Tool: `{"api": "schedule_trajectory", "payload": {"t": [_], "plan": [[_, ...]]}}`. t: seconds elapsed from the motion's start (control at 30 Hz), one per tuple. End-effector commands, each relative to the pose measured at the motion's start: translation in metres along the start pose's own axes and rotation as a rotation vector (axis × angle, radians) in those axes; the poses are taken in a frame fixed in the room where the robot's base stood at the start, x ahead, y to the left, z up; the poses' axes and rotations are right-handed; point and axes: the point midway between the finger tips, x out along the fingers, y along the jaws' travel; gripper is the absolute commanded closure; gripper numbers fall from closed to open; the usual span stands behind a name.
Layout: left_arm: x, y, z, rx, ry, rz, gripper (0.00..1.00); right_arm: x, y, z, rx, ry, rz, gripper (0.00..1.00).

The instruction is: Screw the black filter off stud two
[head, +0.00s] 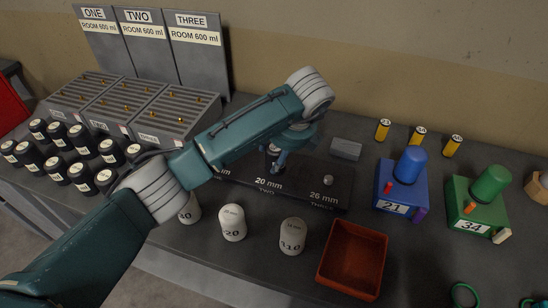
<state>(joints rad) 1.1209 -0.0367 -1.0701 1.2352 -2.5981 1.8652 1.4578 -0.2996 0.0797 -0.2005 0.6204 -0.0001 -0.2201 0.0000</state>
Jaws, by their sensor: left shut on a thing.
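The dark stud plate (310,195) lies on the bench, with labels reading 20 mm TWO and 26 mm THREE in view. Its left part is hidden behind my left arm. My left gripper (274,162) points down over stud two, just behind the TWO label, and is shut on the black filter there. The filter is almost wholly hidden by the fingers and wrist, so its fit on the stud cannot be seen. A small round grey stud end (328,180) shows at place three. My right gripper is not in view.
Several black filters (82,141) stand at the left, before grey sloped racks (135,103). White filters (292,237) stand in front of the plate. A red-brown tray (352,260) is empty. Blue (400,190) and green (476,205) units stand right. A grey block (345,149) lies behind the plate.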

Motion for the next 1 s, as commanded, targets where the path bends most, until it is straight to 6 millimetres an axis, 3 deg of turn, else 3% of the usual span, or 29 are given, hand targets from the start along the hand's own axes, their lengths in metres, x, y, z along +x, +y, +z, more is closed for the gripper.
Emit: {"api": "schedule_trajectory", "payload": {"t": [0.03,0.4,0.7,1.0], "plan": [[-0.005,-0.009,0.001,-0.038,-0.008,-0.007,0.84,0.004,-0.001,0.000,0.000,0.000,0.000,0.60],[-0.007,-0.009,0.001,-0.092,-0.007,0.014,0.84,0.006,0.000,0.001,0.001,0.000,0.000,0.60],[-0.004,-0.011,0.000,-0.485,0.008,0.179,0.84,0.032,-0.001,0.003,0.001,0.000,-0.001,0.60],[-0.007,-0.011,0.001,-0.578,0.013,0.217,0.84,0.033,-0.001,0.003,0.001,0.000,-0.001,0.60]]}}
